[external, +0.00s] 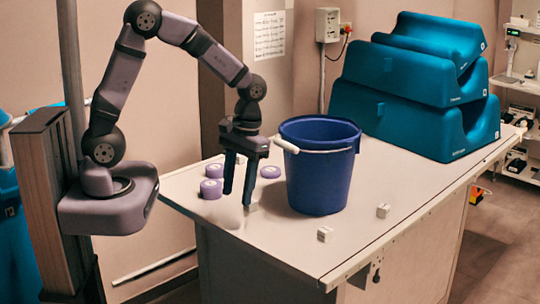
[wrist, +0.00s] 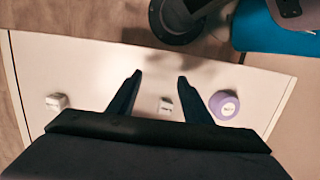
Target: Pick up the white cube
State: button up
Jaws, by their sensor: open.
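Several small white cubes lie on the table. One white cube (external: 252,206) is at my gripper's fingertips in the external view, partly hidden by a finger. The wrist view shows a white cube (wrist: 166,105) in the gap between the fingers, nearer the right one. Other white cubes lie by the front edge (external: 324,234) and farther right (external: 383,211). Another cube is left of the fingers in the wrist view (wrist: 57,101). My gripper (external: 238,198) points down, open and empty, with its fingers (wrist: 158,78) apart. I cannot tell whether a finger touches the cube.
A blue bucket (external: 318,180) with a white handle stands close to the right of my gripper. Purple rolls (external: 211,189) lie left of and behind it; one (wrist: 224,104) is right of the fingers in the wrist view. Teal blocks (external: 415,90) are stacked at the back right.

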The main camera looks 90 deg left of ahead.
jog(key=w+a, duration=0.1)
jog(key=a, duration=0.1)
jog(key=a+m+t+p, duration=0.1)
jog(key=a, duration=0.1)
jog(key=w+a+r+m, duration=0.1)
jog(key=a, duration=0.2)
jog(key=shift+w+a+t+y+p, duration=0.1)
jog(key=shift+w+t+y+p, duration=0.2)
jog(key=shift+f, duration=0.75)
jog(key=shift+w+f+p, duration=0.1)
jog(key=shift+f+p, duration=1.3)
jog(key=shift+f, duration=1.65)
jog(key=shift+c, duration=0.3)
jog(key=c, duration=1.1)
